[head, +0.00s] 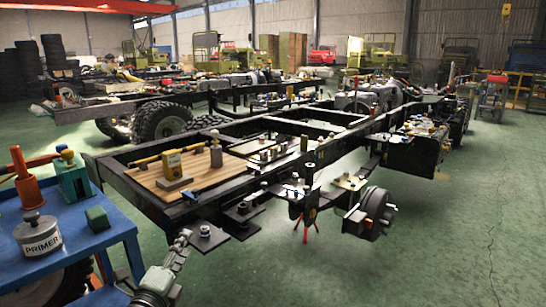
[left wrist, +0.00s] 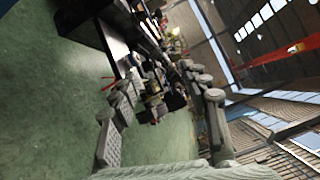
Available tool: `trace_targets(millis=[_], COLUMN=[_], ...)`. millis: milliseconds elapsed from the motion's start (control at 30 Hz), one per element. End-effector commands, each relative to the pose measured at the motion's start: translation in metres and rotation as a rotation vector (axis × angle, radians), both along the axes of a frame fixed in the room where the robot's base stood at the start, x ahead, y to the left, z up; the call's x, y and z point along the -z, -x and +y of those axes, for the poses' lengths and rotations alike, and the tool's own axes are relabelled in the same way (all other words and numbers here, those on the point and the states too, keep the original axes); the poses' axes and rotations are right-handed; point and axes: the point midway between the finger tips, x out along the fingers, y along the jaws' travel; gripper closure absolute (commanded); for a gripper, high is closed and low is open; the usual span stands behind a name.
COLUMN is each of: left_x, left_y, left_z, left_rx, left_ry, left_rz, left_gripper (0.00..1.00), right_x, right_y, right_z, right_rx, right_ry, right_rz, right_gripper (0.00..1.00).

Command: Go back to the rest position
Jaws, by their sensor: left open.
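My left gripper (head: 181,243) shows low in the head view, left of centre, in front of the near end of the black chassis frame (head: 145,196). Its forearm comes up from the bottom edge. In the left wrist view the two grey fingers of this gripper (left wrist: 160,118) stand apart, with nothing between them. The tilted scene behind them shows green floor, dark chassis parts and the hall roof. My right gripper is in neither view.
A blue cart (head: 75,235) at the left carries a PRIMER can (head: 38,236), a green block (head: 97,218) and other items. A wooden board (head: 215,175) with tools lies on the chassis. A wheel hub (head: 375,208) juts out at right. Green floor (head: 440,240) is open at the right.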

Motion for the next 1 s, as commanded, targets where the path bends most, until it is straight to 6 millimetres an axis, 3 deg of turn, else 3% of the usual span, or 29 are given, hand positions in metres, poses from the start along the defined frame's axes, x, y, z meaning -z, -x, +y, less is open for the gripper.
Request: trace_targets(millis=[33,200,267,400,500,600,733,1000], left_x=[0.037,0.144,0.179,0.252,0.29,0.315,0.331,0.332], left_y=[0.015,0.078,0.106,0.185,0.243,0.292,0.333,0.335], left_z=[0.016,0.056,0.064,0.071,0.068,0.061,0.053,0.053], left_rx=[-0.077,-0.356,-0.458,-0.71,-0.885,-1.036,-1.165,-1.172], left_ry=[0.145,0.568,0.696,0.96,1.11,1.22,1.299,1.302], left_rz=[0.106,0.409,0.503,0.709,0.831,0.925,0.998,1.002], left_gripper=[0.54,0.54,0.54,0.54,0.54,0.54,0.54,0.54], right_x=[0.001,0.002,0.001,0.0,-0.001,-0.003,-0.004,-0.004], right_y=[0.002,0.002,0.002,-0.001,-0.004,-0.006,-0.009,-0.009], right_z=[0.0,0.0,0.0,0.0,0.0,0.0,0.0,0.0], right_rx=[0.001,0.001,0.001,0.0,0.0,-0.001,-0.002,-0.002], right_ry=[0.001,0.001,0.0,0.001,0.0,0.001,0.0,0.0], right_rz=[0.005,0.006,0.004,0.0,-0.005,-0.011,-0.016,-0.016], right_gripper=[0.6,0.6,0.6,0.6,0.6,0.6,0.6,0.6])
